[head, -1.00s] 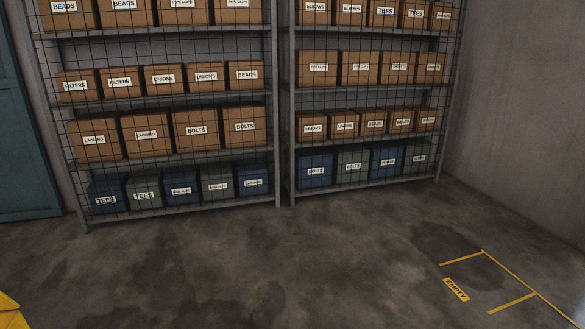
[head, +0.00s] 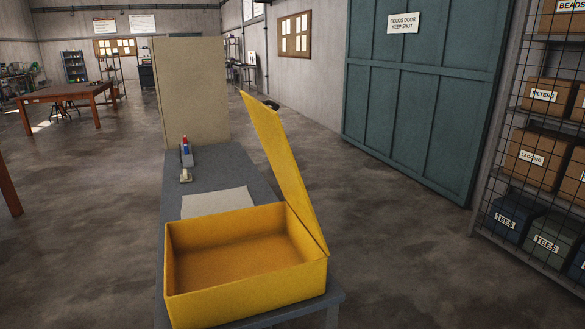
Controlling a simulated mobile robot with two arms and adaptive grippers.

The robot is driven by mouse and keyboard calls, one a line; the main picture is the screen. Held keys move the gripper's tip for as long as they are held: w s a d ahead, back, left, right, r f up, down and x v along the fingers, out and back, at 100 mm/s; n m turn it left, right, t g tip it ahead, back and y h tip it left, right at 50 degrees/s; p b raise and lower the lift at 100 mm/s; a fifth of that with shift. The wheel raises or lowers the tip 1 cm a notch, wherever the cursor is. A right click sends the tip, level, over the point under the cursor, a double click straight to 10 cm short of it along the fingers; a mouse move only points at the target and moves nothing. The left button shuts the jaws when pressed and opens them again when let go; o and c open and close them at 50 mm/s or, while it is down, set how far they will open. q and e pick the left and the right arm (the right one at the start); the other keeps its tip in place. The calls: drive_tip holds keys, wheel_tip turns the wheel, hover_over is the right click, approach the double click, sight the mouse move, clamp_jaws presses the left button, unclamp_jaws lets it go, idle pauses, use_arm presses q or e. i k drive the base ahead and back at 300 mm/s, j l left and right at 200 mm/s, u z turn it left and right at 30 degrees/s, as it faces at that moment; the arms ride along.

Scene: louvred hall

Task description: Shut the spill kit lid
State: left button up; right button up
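The spill kit is a yellow box (head: 245,293) on the near end of a narrow grey table. Its inside looks empty. Its yellow lid (head: 283,165) stands open on the right side, hinged along the box's right edge and tilted slightly back to the left at the top. A dark handle or catch (head: 270,104) shows near the lid's top, on its outer face. Neither of my grippers is in view.
The grey table (head: 215,172) also holds a sheet of paper (head: 217,203), a small red and blue device (head: 186,158) and an upright beige board (head: 192,92). A teal goods door (head: 420,100) and shelves with boxes (head: 535,158) stand right. Floor is clear between.

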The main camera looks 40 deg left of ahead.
sight(267, 122)
drive_tip(key=i+l+u, duration=0.2)
drive_tip(key=u, duration=0.3)
drive_tip(key=i+l+u, duration=0.15)
drive_tip(key=l+u, duration=0.3)
drive_tip(key=i+l+u, duration=0.1)
drive_tip(key=l+u, duration=0.15)
drive_tip(key=u, duration=0.25)
drive_tip(key=l+u, duration=0.35)
drive_tip(key=u, duration=0.15)
